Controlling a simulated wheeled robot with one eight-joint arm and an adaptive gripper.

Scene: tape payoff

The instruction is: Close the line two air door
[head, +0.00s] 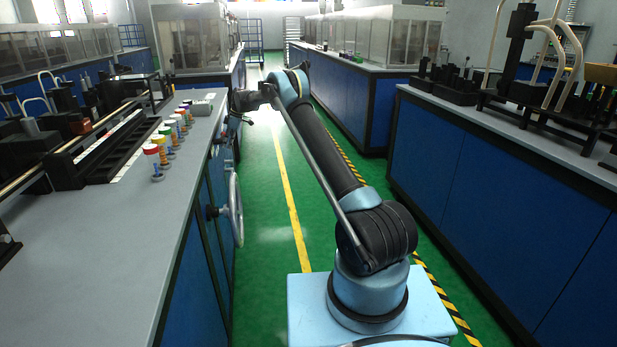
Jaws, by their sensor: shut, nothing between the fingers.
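My arm reaches from my base over the aisle toward the left bench. My gripper (221,138) is at its far end, close to the bench's blue front; it is small, dark and partly hidden, and looks shut and empty. A pale handwheel (237,208) stands out from the left bench's blue front, nearer to me and below my gripper. I see no label for line two, and I cannot tell which part is the air door or whether it is open. I cannot tell whether my gripper touches the bench front.
The left bench (110,235) carries several coloured spools (157,160) and dark machines near its edge. A right bench (500,165) with blue panels bounds the other side. The green floor (266,265) between them is clear, with a yellow line. Glass-sided enclosures (190,38) stand farther back.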

